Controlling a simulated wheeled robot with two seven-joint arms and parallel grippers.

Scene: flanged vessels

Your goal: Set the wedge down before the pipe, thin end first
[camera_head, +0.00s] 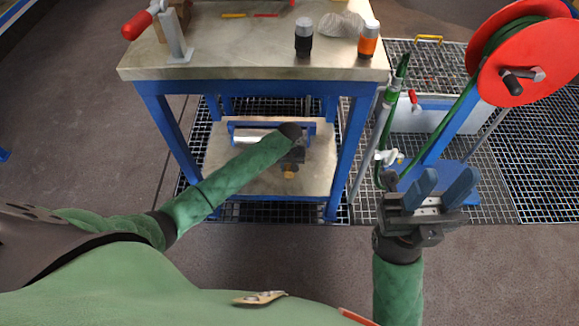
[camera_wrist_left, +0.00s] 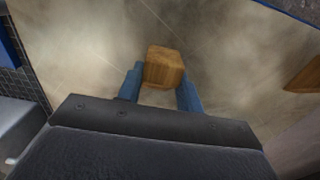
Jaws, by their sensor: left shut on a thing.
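The wooden wedge (camera_wrist_left: 165,68) is between the blue fingers of my left gripper (camera_wrist_left: 160,88), which is shut on it. In the head view, my left gripper (camera_head: 291,160) is over the lower shelf, and a small bit of the wedge (camera_head: 290,174) shows below it. The pale pipe (camera_head: 251,136) lies in a blue frame on that shelf, just behind and left of my gripper; my arm hides part of it. I cannot tell whether the wedge touches the shelf, nor which way its thin end points. My right gripper (camera_head: 441,190) is open and empty, right of the bench.
The lower shelf (camera_head: 230,182) is bare in front. Blue bench legs (camera_head: 345,160) flank it. A second wooden piece (camera_wrist_left: 304,76) lies at the right in the wrist view. A red hose reel (camera_head: 530,60) stands at right. The bench top (camera_head: 230,50) holds bottles and a clamp.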

